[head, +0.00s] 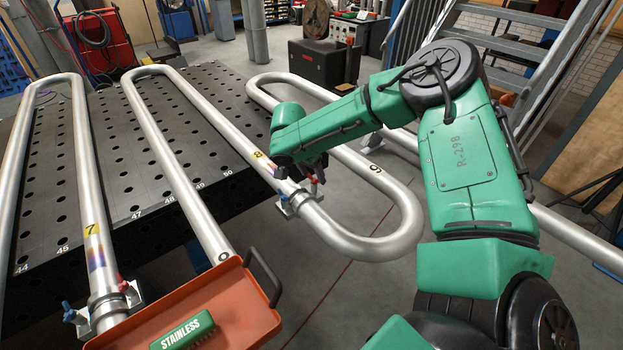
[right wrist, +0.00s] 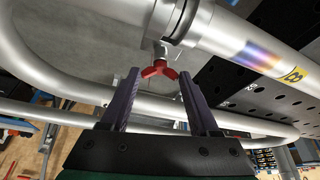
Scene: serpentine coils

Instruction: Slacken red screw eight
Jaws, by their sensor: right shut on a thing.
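Pipe eight carries a yellow 8 tag (head: 258,155) and a heat-tinted weld band. A clamp (head: 297,202) sits around the pipe below the band. The red screw (right wrist: 158,70) hangs from this clamp in the right wrist view, its winged head between my fingertips. My right gripper (right wrist: 159,76) is shut on this red screw, one finger on each side. In the head view my right gripper (head: 310,170) is at the clamp, partly hidden by my green arm. A blue screw (head: 284,194) is on the clamp's other side. My left gripper is out of view.
Clamp seven (head: 107,305) has its own red screw (head: 122,285) and blue screw (head: 68,309). An orange tray (head: 240,318) with a green stainless brush (head: 187,333) is at the front. The perforated table (head: 180,135) lies left. Pipe bends surround my right arm.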

